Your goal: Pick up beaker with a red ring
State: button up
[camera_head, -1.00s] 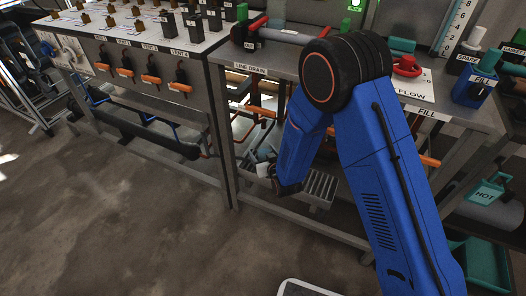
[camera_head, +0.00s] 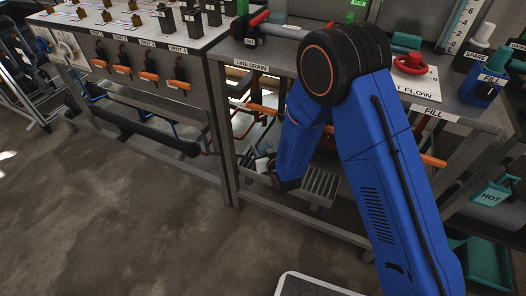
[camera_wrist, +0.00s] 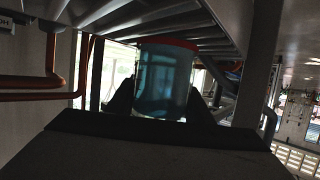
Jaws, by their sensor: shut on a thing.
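The beaker with a red ring (camera_wrist: 163,85) is a bluish see-through cylinder, with the red ring along its top edge in the wrist view. My gripper (camera_wrist: 160,98) is shut on it, with one dark finger at each side of the beaker. The beaker looks roughly upright in the wrist view, under the underside of a table or shelf. In the head view my blue arm reaches down below the bench (camera_head: 250,52), and the gripper and beaker are mostly hidden behind the arm.
Table legs and orange pipes (camera_wrist: 45,84) stand close around the gripper. A grey slatted grate (camera_head: 321,186) lies under the bench beside the arm. A red valve wheel (camera_head: 411,63) is on the bench top. The floor (camera_head: 120,215) in front is clear.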

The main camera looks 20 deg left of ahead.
notch_tip(320, 180, up, 10)
jog(key=shift+f, duration=0.2)
